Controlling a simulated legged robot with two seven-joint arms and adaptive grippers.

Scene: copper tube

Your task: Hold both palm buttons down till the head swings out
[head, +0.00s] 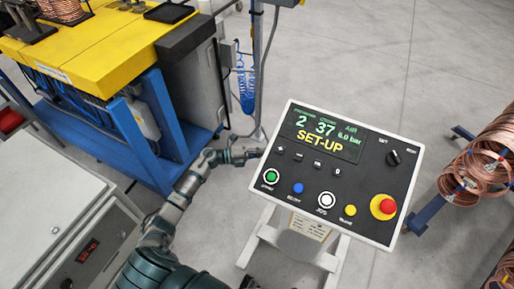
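A tilted control console (372,152) stands in the middle. Its screen (322,135) reads "SET-UP", "2", "37" and "6.0 bar". Along its lower part are a green button (271,176), a blue button (298,188), a white button (326,200), a yellow lamp or button (348,211) and a red mushroom button (387,206) on yellow. I cannot tell which are the palm buttons. My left gripper (258,152) is beside the console's left edge, left of the green button; its fingers are too small to read. My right gripper is out of view. No swinging head is identifiable.
A yellow-topped machine (90,50) on a blue frame stands at upper left. A grey cabinet (50,205) with a red display is at lower left. Copper coils (480,170) on a blue rack stand at right. Grey floor (400,70) is clear behind the console.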

